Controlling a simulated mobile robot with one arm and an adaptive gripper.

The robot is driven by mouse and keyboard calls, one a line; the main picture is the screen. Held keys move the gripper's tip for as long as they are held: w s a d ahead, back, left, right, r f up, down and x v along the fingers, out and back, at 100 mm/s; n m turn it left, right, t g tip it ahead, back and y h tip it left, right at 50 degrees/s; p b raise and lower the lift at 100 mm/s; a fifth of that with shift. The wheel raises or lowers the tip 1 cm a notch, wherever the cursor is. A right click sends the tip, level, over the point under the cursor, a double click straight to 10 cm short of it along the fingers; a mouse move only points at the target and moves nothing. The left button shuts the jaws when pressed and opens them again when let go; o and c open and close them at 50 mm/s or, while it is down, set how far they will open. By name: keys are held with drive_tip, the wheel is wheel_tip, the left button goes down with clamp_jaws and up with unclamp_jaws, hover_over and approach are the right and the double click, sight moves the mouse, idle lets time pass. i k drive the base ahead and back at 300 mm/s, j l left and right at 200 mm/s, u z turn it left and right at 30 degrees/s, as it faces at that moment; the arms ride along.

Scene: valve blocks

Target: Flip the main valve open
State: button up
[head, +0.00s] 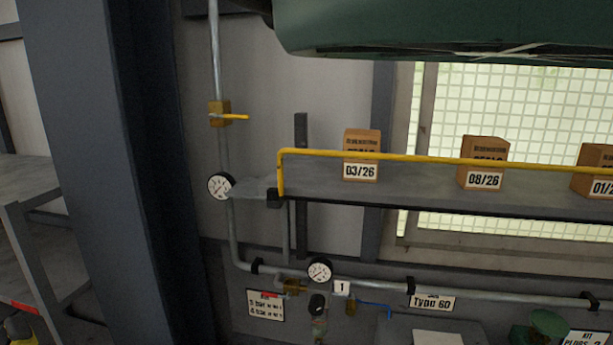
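A brass valve (216,113) sits on the vertical grey pipe at the upper left. Its yellow lever (236,117) sticks out to the right, across the pipe. Lower down, a small brass valve (293,287) with a red part at its left is by the horizontal pipe. A brass fitting (351,307) with a blue lever (374,304) is to its right, under a tag marked 1 (342,288). No readable label tells which is the main valve. My gripper is not in view.
A shelf (420,192) with a yellow rail (400,156) and dated boxes (361,155) juts out at right. A dark column (80,150) stands left. A large dark green body (440,30) overhangs the top. Gauges (220,186) (319,270) are on the pipes.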

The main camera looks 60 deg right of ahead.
sight(225, 116)
drive_tip(key=i+z, duration=0.15)
drive_tip(key=z, duration=0.25)
drive_tip(key=i+z, duration=0.1)
drive_tip(key=z, duration=0.3)
drive_tip(key=i+j+z, duration=0.15)
drive_tip(key=z, duration=0.3)
drive_tip(key=i+j+z, duration=0.1)
drive_tip(key=z, duration=0.3)
